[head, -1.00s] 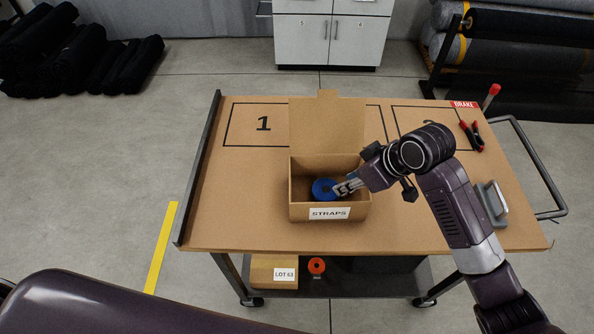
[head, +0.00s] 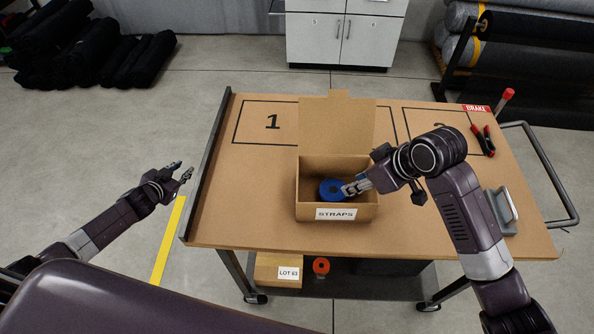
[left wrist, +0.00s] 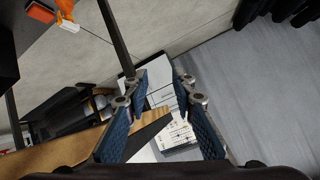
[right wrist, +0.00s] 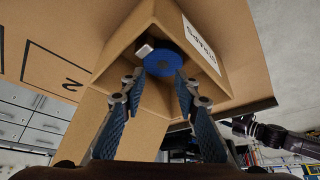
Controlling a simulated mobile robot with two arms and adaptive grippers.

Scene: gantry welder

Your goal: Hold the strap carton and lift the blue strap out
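The strap carton (head: 308,206), a brown open box labelled STRAPS, stands on the cart top with its lid flap (head: 336,123) raised at the back. The blue strap (head: 329,188), a round roll, lies inside it. My right gripper (head: 347,190) reaches into the carton from the right, at the strap's right edge. In the right wrist view its fingers (right wrist: 160,78) are apart, with the blue strap (right wrist: 162,60) at the fingertips; contact is unclear. My left gripper (head: 182,170) is open and empty, left of the cart and away from the carton.
The cart top (head: 240,200) has a raised dark rail (head: 208,165) on its left edge, between my left gripper and the carton. Red-handled pliers (head: 484,140) and a grey metal handle (head: 503,210) lie at the right. A LOT 63 box (head: 270,268) sits on the lower shelf.

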